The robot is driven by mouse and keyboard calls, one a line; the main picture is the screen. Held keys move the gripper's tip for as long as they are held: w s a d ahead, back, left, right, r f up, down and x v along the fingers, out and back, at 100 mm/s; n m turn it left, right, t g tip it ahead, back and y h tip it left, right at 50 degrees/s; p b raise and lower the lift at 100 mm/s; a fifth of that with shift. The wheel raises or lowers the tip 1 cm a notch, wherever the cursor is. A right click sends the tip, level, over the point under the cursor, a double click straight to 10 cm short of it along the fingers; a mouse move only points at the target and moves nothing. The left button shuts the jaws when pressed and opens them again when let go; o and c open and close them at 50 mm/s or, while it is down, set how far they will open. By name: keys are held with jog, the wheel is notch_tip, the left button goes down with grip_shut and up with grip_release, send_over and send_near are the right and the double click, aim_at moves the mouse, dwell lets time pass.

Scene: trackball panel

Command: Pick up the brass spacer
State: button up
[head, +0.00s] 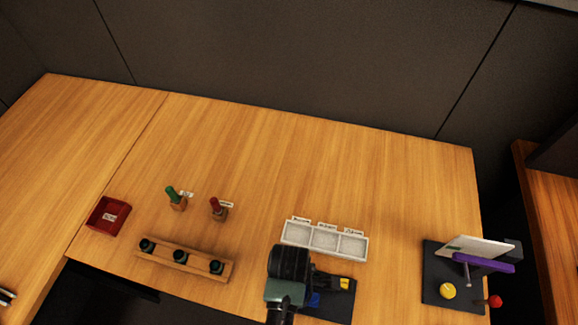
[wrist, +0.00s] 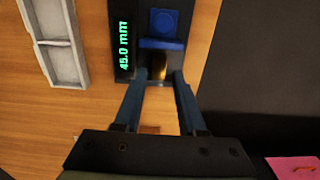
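The brass spacer (wrist: 158,67) shows in the wrist view as a small gold piece against the blue jaw (wrist: 162,44) of a dark measuring device (wrist: 124,18). The device's green display reads 45.0 mm. My gripper (wrist: 161,76) has its two blue-grey fingers apart, one on each side of the spacer's near end. A narrow gap seems to show beside the spacer; contact cannot be told. In the head view my arm's end covers the left part of the device (head: 337,311) and hides the spacer and the fingertips. A blue part (head: 314,299) shows beside it.
A white three-compartment tray (head: 324,254) lies just behind the device. A wooden rack (head: 184,265) with black-topped holders, green and red-handled tools (head: 172,194) and a red bin (head: 108,215) are left. A dark panel (head: 433,272) is right. The table's back middle is clear.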

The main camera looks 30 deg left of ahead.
jog(key=shift+f, duration=1.3)
grip_shut()
notch_tip(320, 180, up, 10)
jog(key=w+d+r+m, duration=0.3)
jog(key=w+d+m, duration=0.5)
jog(key=m, duration=1.3)
jog(key=shift+w+d+r, duration=0.25)
jog(key=shift+w+d, duration=0.05)
jog(key=shift+d, duration=0.35)
